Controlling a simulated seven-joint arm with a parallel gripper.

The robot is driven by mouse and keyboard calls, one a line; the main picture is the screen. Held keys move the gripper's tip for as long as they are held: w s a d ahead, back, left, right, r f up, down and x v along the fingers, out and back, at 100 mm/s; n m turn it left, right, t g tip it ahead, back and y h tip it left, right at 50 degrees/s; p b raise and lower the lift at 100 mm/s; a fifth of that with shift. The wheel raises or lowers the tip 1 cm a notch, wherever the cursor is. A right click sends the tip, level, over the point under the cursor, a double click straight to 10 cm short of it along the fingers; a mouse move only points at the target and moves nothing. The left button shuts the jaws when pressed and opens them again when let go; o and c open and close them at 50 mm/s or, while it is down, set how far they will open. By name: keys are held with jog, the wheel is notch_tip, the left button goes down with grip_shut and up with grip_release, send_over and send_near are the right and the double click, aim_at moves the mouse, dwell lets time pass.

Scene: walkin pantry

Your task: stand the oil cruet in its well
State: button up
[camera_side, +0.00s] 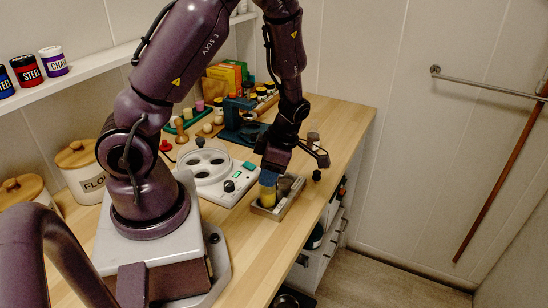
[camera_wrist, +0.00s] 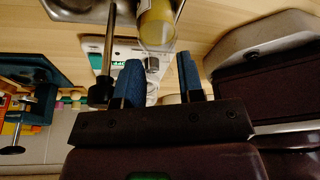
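The oil cruet (camera_side: 268,196) is a small yellow bottle, roughly upright at the left part of a grey metal tray (camera_side: 285,207). I cannot tell whether its base is fully down in a well. My gripper (camera_side: 268,178) points down just above the cruet, its blue fingertips hiding the cruet's top. In the wrist view the two blue fingers of my gripper (camera_wrist: 158,78) stand apart with nothing held between them. The cruet (camera_wrist: 157,24) shows just past the fingertips, apart from them, and the tray (camera_wrist: 85,6) is at the top edge.
A dark blue stand (camera_side: 238,122) and small jars are behind. Lidded canisters (camera_side: 82,170) stand at the left. The front counter strip is clear.

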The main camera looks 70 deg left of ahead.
jog(key=v, duration=1.1)
jog(key=s+d+r+m+t, duration=0.2)
jog(key=r+m, duration=0.3)
jog(key=m, duration=0.5)
jog(key=s+d+r+m+t, duration=0.3)
jog(key=d+r+m+t, duration=0.1)
jog(key=m, duration=0.7)
jog(key=s+d+r+m+t+h, duration=0.1)
jog(key=d+r+m, duration=0.3)
jog(key=m, duration=0.6)
notch_tip(320, 180, up, 2)
jog(key=shift+s+d+r+m+t, duration=0.2)
jog(key=shift+s+d+m+t, duration=0.15)
jog(key=shift+s+t, duration=0.45)
